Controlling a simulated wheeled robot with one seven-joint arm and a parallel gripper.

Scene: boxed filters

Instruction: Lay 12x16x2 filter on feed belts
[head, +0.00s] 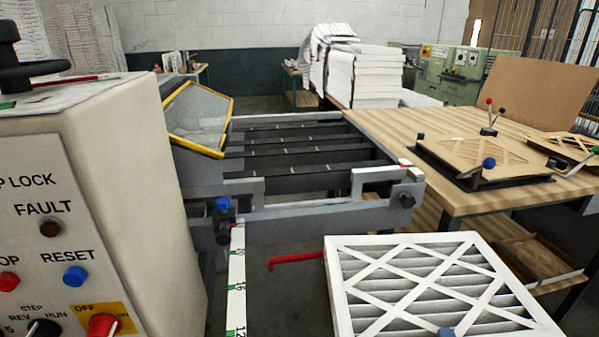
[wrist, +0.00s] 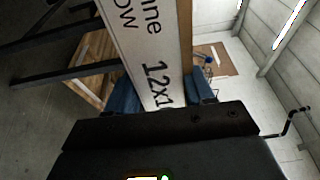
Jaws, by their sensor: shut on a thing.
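The filter (head: 430,262) is a flat white-framed panel with a diamond lattice over pleats. It is at the lower right of the head view, in front of the feed machine and apart from it. In the wrist view the filter's edge (wrist: 150,45) shows printed text with "12x1" readable. My gripper (wrist: 163,95) is shut on this edge with its blue fingertips, one on each side. In the head view only a blue fingertip shows at the filter's near edge. The feed belts (head: 300,155) are dark strips within a grey frame beyond the filter, with no filter on them.
A control cabinet (head: 85,210) stands at left. A tilted yellow-framed guard (head: 200,120) is over the belts' left end. A white ruler (head: 237,285) and red handle (head: 295,259) are near the front. A wooden table (head: 420,130) with a jig (head: 485,160) borders the right.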

